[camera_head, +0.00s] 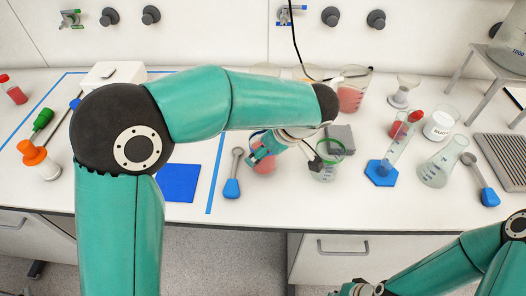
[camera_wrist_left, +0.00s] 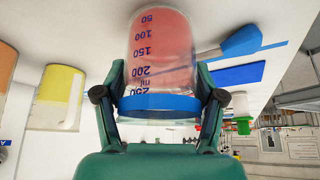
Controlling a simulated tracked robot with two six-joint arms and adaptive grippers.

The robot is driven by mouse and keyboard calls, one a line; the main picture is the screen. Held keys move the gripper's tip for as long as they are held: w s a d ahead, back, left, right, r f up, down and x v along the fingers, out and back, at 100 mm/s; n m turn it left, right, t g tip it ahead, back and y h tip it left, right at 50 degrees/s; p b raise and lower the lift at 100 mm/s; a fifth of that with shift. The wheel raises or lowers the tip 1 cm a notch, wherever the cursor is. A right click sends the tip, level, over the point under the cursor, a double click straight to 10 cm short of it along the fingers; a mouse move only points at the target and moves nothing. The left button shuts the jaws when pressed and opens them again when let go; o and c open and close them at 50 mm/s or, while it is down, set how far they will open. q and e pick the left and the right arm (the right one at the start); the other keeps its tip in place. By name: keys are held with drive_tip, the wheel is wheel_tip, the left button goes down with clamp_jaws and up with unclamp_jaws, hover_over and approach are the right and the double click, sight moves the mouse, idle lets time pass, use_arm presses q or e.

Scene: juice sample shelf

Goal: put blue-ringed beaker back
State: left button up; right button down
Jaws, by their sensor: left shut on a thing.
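The blue-ringed beaker (camera_head: 264,165) holds pink-red juice and is partly hidden by my left gripper (camera_head: 262,149) in the head view. In the left wrist view the beaker (camera_wrist_left: 160,50) appears upside down, with its blue ring (camera_wrist_left: 160,103) between the two fingers. My left gripper (camera_wrist_left: 160,105) is shut on it near the ring. The beaker is at or just above the white bench top; I cannot tell whether it touches. My right gripper (camera_head: 362,288) is at the bottom edge of the head view, partly cut off, and its opening is unclear.
A green-ringed beaker (camera_head: 326,170) stands close to the right of my left gripper, by a grey block (camera_head: 341,138). A blue-handled spoon (camera_head: 232,188) lies to the left, beyond it a blue square (camera_head: 178,183). A cylinder on a blue base (camera_head: 381,172) stands farther right.

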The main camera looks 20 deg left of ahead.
use_arm(q)
drive_tip(key=shift+f, duration=0.7)
drive_tip(key=shift+f, duration=0.15)
drive_tip(key=o, duration=1.8)
drive_tip(key=shift+c, duration=0.2)
